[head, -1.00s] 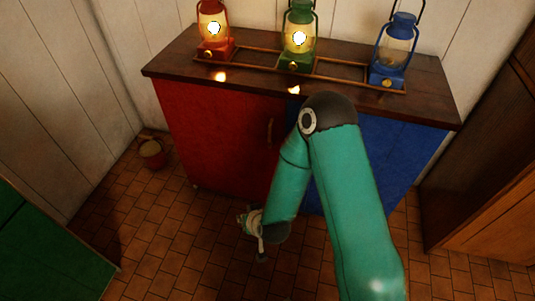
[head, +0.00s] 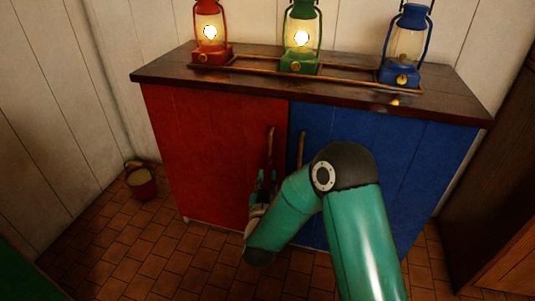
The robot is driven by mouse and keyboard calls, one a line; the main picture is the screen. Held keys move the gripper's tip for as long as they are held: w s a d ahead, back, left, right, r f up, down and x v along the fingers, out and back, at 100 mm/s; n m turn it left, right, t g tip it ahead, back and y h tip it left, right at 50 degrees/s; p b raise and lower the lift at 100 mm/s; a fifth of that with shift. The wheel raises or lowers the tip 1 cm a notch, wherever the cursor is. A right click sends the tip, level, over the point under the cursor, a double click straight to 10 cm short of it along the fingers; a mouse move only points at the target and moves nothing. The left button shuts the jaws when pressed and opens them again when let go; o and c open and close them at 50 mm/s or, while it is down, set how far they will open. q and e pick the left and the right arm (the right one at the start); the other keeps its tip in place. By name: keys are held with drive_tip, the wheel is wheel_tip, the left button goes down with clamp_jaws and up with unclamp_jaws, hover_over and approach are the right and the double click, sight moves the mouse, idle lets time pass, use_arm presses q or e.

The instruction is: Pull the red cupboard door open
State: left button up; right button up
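The red cupboard door (head: 210,150) is the left door of the cupboard and looks closed. Its upright brass handle (head: 270,146) is near the door's right edge. My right gripper (head: 265,180) points upward in front of the red door, just below the handle. Its fingers are small and partly dark against the door, so whether they are apart or closed, or touch the handle, I cannot tell. My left gripper is out of view.
The blue door (head: 375,160) with its own handle (head: 301,148) is to the right. Red (head: 210,35), green (head: 301,40) and blue (head: 405,45) lanterns stand on the cupboard top (head: 160,68). A red bucket (head: 142,183) stands on the floor at left. The tiled floor before the red door is clear.

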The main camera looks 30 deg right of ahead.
sight(270, 151)
drive_tip(key=b+x, duration=0.2)
drive_tip(key=x, duration=1.1)
drive_tip(key=shift+w+d+f, duration=0.1)
drive_tip(key=shift+w, duration=0.15)
clamp_jaws()
